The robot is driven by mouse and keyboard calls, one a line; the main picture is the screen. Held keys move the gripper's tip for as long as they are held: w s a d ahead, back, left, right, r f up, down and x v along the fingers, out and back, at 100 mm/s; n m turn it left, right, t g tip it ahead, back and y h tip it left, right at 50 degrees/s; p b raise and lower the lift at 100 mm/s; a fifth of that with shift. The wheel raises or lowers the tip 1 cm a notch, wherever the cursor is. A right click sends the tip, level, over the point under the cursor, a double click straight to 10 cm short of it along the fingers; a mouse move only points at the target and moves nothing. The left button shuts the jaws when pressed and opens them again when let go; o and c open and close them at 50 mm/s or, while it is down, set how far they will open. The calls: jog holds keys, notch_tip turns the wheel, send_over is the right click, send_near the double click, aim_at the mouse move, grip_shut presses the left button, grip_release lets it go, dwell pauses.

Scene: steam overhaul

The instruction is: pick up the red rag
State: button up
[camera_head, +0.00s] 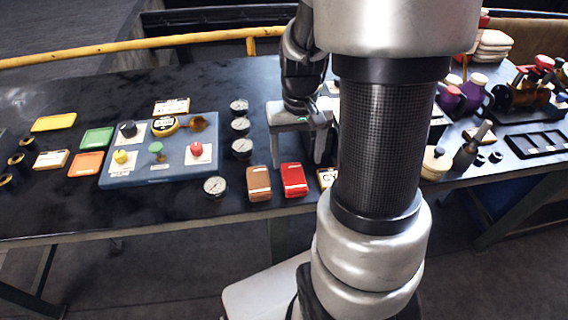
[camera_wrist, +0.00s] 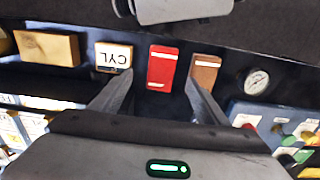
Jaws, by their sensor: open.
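The red rag (camera_head: 294,180) looks like a flat red block with a pale stripe, lying on the dark bench near its front edge. In the wrist view, the red rag (camera_wrist: 162,66) shows ahead, in the gap between my fingertips. My gripper (camera_head: 298,150) is open and points down over the bench, just behind the rag in the head view. In the wrist view, both fingers of my gripper (camera_wrist: 160,80) are spread with nothing between them. The height gap between fingertips and rag is hard to tell.
A brown block (camera_head: 258,183) lies close left of the rag, and a CYL label (camera_wrist: 114,56) stands on its other side. Several gauges (camera_head: 215,186) and a blue tray (camera_head: 130,180) with knobs are to the left. Bottles (camera_head: 474,90) and tools crowd the right.

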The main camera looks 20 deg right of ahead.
aim_at(294, 177)
notch_tip(294, 177, down, 8)
jog(key=shift+w+a+f+b, duration=0.1)
jog(key=shift+w+a+b, duration=0.05)
jog(key=shift+b, duration=0.4)
jog(key=c, duration=1.2)
notch_tip(294, 177, up, 10)
jog(key=shift+r+p, duration=0.15)
jog(key=shift+p, duration=0.7)
jog(key=shift+c, duration=0.2)
jog(key=o, duration=0.6)
jog(key=c, duration=0.4)
jog(key=shift+w+a, duration=0.1)
